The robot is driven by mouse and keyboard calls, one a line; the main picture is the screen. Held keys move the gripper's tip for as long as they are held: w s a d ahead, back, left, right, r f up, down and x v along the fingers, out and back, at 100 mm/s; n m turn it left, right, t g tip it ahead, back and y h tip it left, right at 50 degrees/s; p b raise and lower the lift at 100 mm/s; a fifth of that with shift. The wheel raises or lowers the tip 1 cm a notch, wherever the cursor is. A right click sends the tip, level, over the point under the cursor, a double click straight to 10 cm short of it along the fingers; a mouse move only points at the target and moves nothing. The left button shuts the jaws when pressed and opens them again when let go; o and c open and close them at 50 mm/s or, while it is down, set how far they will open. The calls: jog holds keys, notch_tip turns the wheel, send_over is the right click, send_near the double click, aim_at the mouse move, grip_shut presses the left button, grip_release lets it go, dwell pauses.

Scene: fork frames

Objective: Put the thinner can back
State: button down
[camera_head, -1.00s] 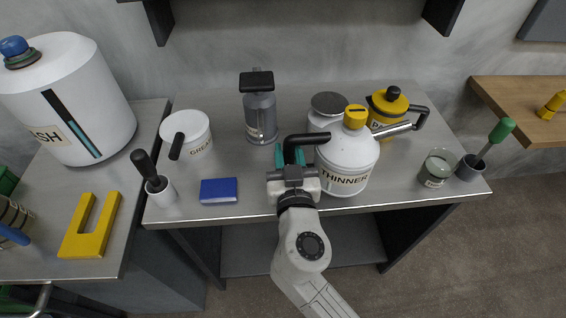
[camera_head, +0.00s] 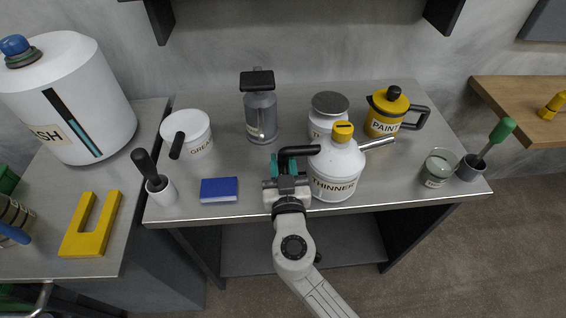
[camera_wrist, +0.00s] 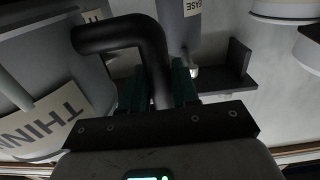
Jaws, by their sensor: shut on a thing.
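The thinner can (camera_head: 334,166) is white with a yellow cap, a silver spout to the right and a black handle (camera_head: 299,151). It is upright at the bench's front edge; I cannot tell whether its base touches the top. My gripper (camera_head: 286,168) is left of the can, its teal fingers shut on the handle. In the wrist view the handle (camera_wrist: 128,36) passes between the fingers (camera_wrist: 158,88), with part of the THINNER label (camera_wrist: 50,118) to the left. The can hides part of the bench behind it.
On the bench (camera_head: 240,218) stand a grease pot (camera_head: 190,122), a grey can (camera_head: 260,118), a lidded white jar (camera_head: 329,105), a yellow paint pot (camera_head: 384,118) and a glass cup (camera_head: 437,172). A blue block (camera_head: 219,190) lies left of my gripper. Bench space between block and grey can is clear.

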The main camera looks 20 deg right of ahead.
jog(key=c, duration=0.8)
grip_release()
jog(key=shift+f, duration=0.1)
jog(key=shift+c, duration=0.2)
